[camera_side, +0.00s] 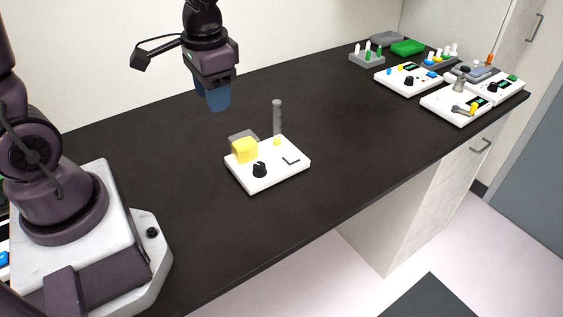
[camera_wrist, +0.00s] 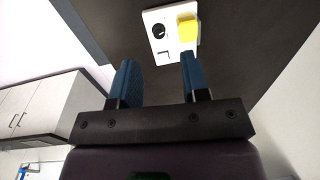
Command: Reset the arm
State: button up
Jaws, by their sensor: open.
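My gripper (camera_side: 213,98) hangs above the black bench, behind and to the left of a white device, pointing down. In the wrist view its two blue fingers (camera_wrist: 156,80) stand apart with nothing between them. The white device (camera_side: 283,175) lies flat on the bench, with a yellow block (camera_side: 245,150), a black knob (camera_side: 259,169) and a grey upright post (camera_side: 277,117) at its back. The device also shows beyond the fingers in the wrist view (camera_wrist: 157,42), with the yellow block (camera_wrist: 187,28). My gripper touches none of these.
The black bench (camera_side: 330,130) is clear around the device. At the far right stand several white devices (camera_side: 408,80), a grey rack with vials (camera_side: 367,58) and a green tray (camera_side: 407,47). The bench's front edge drops to the floor. A wall runs behind.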

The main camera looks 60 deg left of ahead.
jog(key=s+d+r+t+h, duration=0.1)
jog(key=s+d+r+t, duration=0.2)
jog(key=s+r+t, duration=0.2)
jog(key=v, duration=0.6)
jog(key=shift+s+d+r, duration=0.2)
jog(key=shift+s+d, duration=0.1)
jog(key=shift+d, duration=0.05)
jog(key=m+g, duration=0.2)
jog(key=g, duration=0.3)
send_over(259, 165)
notch_tip(259, 165, down, 19)
notch_tip(259, 165, down, 12)
jog(key=shift+w+f, duration=0.1)
